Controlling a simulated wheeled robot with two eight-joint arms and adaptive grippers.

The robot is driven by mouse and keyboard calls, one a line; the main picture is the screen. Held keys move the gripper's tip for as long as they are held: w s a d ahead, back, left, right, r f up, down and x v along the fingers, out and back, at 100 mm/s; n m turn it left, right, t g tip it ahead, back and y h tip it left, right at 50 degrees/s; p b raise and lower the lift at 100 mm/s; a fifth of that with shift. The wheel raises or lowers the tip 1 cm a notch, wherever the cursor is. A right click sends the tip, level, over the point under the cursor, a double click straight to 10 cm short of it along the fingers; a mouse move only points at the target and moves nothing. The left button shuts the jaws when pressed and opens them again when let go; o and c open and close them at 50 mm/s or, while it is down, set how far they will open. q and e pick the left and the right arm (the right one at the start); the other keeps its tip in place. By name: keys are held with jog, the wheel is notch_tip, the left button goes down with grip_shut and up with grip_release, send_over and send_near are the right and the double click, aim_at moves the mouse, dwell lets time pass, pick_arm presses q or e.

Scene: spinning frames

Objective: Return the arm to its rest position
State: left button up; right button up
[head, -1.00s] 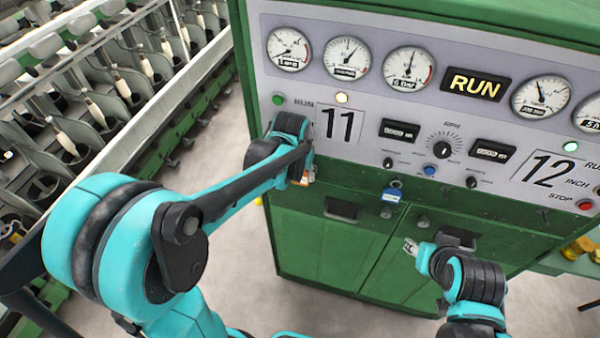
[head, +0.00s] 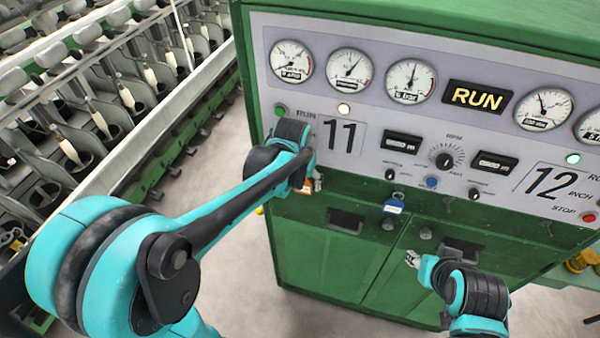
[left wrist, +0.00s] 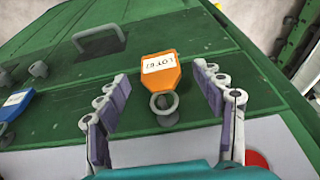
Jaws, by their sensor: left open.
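My left arm reaches from the lower left to the green cabinet's panel, below the number 11. In the left wrist view my left gripper (left wrist: 166,108) is open, with a finger on each side of an orange tag (left wrist: 162,80) and its grey ring (left wrist: 164,104). There is a gap between the fingers and the tag. The tag hangs at the panel's lower edge; in the head view only a sliver of orange shows beside the wrist. My right gripper (head: 412,259) is low in front of the cabinet doors, too small to judge its jaws.
The green cabinet (head: 325,262) carries a grey panel with gauges, knobs and a lit RUN sign (head: 478,97). A blue tag (head: 394,206) hangs right of my left gripper. A spinning frame (head: 140,125) stands at left. Bare floor (head: 215,150) lies between them.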

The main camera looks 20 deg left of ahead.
pick_arm(q)
jog(key=v, duration=1)
jog(key=s+a+f+t+b, duration=0.1)
jog(key=s+f+b, duration=0.4)
jog(key=f+b, duration=0.4)
jog(key=s+a+f+t+b, duration=0.1)
jog(key=s+f+b, duration=0.3)
jog(key=f+b, duration=0.5)
jog(key=s+f+t+b, duration=0.1)
jog(key=s+f+b, duration=0.4)
jog(key=f+b, duration=0.4)
notch_tip(320, 180, down, 5)
jog(key=shift+s+a+f+t, duration=0.2)
jog(key=shift+s+a+t, duration=0.1)
jog(key=shift+a, duration=0.1)
